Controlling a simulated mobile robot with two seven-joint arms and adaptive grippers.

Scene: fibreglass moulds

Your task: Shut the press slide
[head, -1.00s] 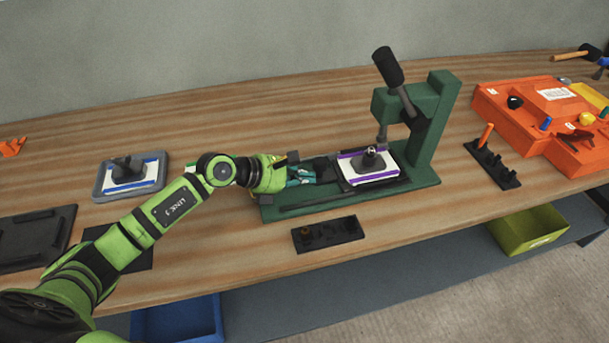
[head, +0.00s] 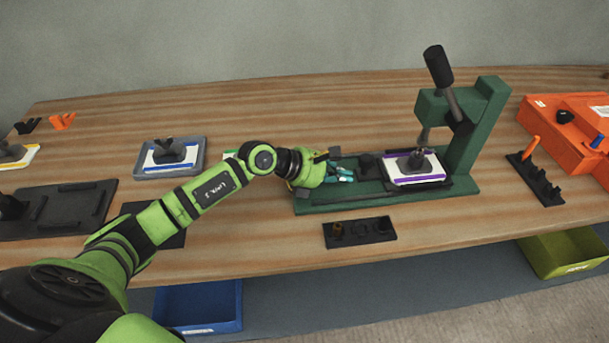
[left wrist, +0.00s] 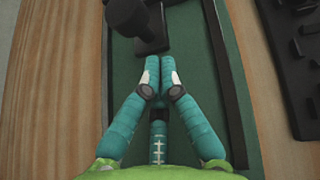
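The green press (head: 462,150) stands on the bench, with its black-handled lever raised. Its dark slide (head: 440,188) carries a white plate with purple edges and a grey-black knobbed piece (head: 416,168), about under the ram. A black handle block (head: 370,166) is at the slide's left end; its round knob (left wrist: 126,18) shows in the left wrist view. My left gripper (head: 344,174) is low over the left part of the green base, left of the handle. In the left wrist view its teal fingers (left wrist: 159,75) meet at the tips, empty, close to the block; contact is unclear. My right gripper is out of view.
A black holder (head: 360,232) lies in front of the press. A grey tray (head: 200,165) with a blue-edged plate is to the left. A black peg rack (head: 535,180) and orange case (head: 560,128) are to the right. Blue (head: 200,305) and yellow-green bins sit below.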

